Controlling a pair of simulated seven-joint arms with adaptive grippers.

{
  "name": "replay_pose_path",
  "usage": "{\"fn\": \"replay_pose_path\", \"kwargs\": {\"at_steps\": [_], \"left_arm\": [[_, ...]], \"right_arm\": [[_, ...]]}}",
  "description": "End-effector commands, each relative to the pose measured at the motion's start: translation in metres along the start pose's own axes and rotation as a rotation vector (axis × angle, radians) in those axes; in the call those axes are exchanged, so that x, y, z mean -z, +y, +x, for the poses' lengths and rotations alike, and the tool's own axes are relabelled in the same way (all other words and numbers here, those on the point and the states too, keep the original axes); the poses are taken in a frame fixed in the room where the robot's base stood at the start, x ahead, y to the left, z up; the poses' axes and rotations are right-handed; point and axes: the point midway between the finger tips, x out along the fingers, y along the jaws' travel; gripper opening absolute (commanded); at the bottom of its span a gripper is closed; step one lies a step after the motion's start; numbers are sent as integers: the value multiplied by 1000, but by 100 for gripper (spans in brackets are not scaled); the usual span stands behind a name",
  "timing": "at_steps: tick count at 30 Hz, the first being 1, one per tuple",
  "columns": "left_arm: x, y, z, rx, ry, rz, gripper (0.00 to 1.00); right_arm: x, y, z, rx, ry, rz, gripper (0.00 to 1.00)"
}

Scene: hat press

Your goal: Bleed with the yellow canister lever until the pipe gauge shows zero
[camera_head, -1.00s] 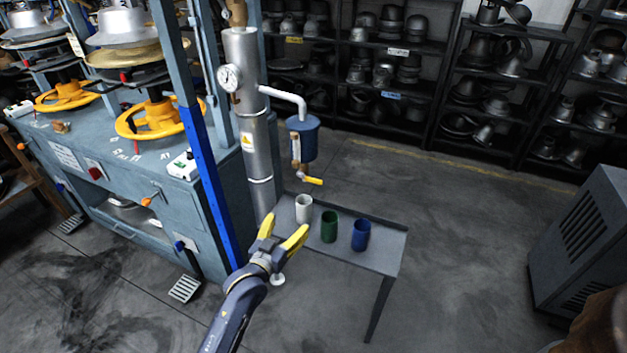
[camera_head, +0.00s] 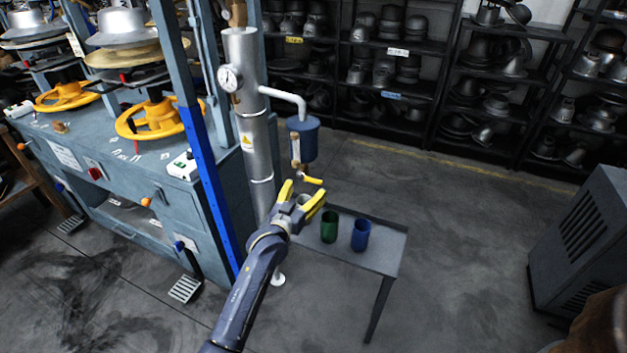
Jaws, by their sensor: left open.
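The blue canister (camera_head: 304,139) hangs from a white pipe beside the tall silver pipe (camera_head: 250,130). Its yellow lever (camera_head: 312,180) sticks out to the right at the bottom of the brass valve (camera_head: 296,152). The round pipe gauge (camera_head: 229,78) is on the silver pipe; its reading is too small to tell. My left gripper (camera_head: 302,195) is open, its yellow fingers pointing up just below the lever; whether they touch it I cannot tell. My right gripper is not in view.
A small grey table (camera_head: 385,255) stands below the canister with a green cup (camera_head: 329,227) and a blue cup (camera_head: 361,235). The blue-grey hat press (camera_head: 130,190) is at left, hat-block shelves (camera_head: 400,60) behind, a grey cabinet (camera_head: 585,240) at right. The floor between is clear.

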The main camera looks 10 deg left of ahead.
Motion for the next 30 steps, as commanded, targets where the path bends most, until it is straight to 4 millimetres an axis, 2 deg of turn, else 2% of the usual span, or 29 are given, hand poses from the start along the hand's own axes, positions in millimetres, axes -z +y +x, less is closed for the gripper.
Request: {"fn": "replay_pose_path", "kwargs": {"at_steps": [6,12,19,29,30], "left_arm": [[1,0,36,0,0,-1,78],[0,0,55,0,0,0,78],[0,0,64,0,-1,1,78],[0,0,65,0,0,0,78],[0,0,65,0,0,0,75]], "right_arm": [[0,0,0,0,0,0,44],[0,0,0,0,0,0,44],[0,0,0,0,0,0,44],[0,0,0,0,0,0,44],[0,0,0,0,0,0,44]]}}
